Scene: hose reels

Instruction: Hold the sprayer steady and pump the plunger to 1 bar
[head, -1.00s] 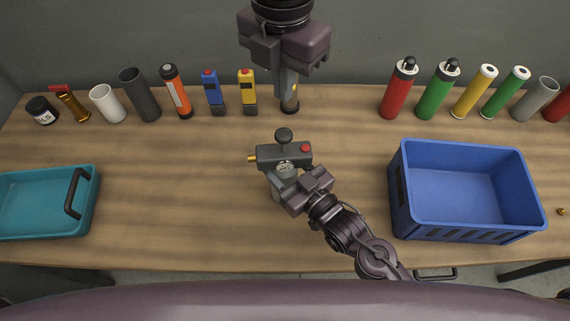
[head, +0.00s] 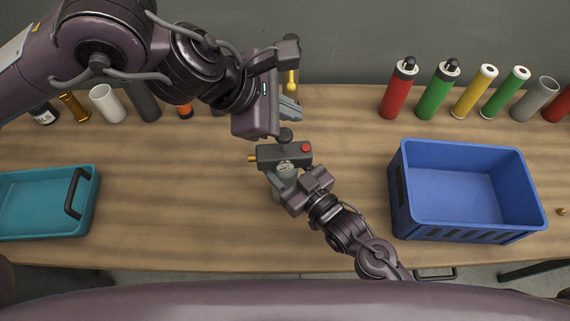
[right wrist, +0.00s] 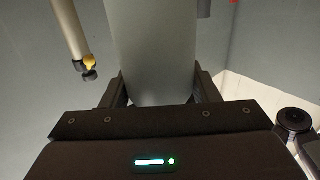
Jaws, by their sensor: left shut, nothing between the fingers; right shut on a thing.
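The sprayer stands upright mid-table, with a dark head (head: 270,155), a brass nozzle at its left, a red button and a round gauge. Its black plunger knob (head: 285,135) sits on top. My right gripper (head: 291,187) is shut on the sprayer's grey body; in the right wrist view the body (right wrist: 152,50) stands between the fingers (right wrist: 158,92). My left gripper (head: 291,108) is shut and empty, just behind the knob in the picture. Whether it touches the knob I cannot tell. The gauge reading is too small to read.
A blue crate (head: 470,225) stands at the right, a teal tray (head: 45,237) at the left. Red (head: 397,95) and green (head: 437,97) bottles and several tubes line the back. My left arm covers part of the back-left row. The table left of the sprayer is clear.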

